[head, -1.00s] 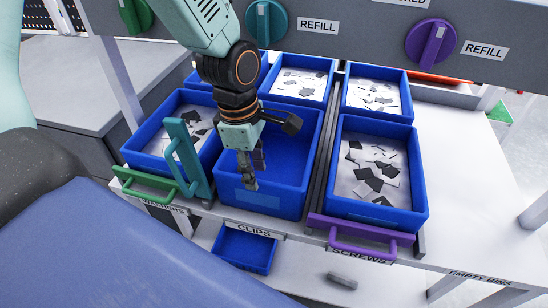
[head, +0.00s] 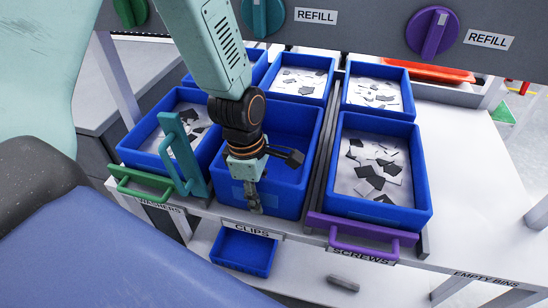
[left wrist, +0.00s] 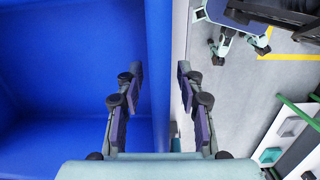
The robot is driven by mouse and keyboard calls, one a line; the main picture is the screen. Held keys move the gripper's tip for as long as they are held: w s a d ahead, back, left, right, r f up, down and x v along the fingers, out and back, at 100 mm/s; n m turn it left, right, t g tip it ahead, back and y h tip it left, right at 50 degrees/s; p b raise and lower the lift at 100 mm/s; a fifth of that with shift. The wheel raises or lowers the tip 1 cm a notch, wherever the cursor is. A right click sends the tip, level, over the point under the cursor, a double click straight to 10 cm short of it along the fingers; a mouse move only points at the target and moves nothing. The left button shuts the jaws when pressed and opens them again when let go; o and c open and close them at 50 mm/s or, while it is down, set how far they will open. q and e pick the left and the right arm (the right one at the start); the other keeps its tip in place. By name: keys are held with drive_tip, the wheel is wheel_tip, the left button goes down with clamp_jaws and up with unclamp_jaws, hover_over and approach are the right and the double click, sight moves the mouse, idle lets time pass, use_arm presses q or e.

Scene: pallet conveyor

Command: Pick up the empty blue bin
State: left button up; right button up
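The empty blue bin (head: 288,202) sits in the middle front lane, above the CLIPS label. Its bare inside also fills the left of the left wrist view (left wrist: 60,70). My left gripper (head: 254,207) points down at the bin's front wall. In the left wrist view my left gripper (left wrist: 158,85) is open, with one finger on the inner side of the bin wall and the other on the outer side. I cannot tell whether either finger touches the wall. My right gripper is not in view.
Blue bins with grey and white pieces stand left (head: 147,150), right (head: 377,218) and behind. A teal handle (head: 186,160) stands up close to my gripper. Green (head: 142,186) and purple (head: 360,232) handles flank the lane. A smaller blue bin (head: 243,251) sits below.

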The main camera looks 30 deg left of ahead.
use_arm(q)
drive_tip(key=shift+s+a+r, duration=0.1)
drive_tip(key=shift+s, duration=0.1)
drive_tip(key=shift+c, duration=1.4)
drive_tip(key=shift+w, duration=0.15)
clamp_jaws()
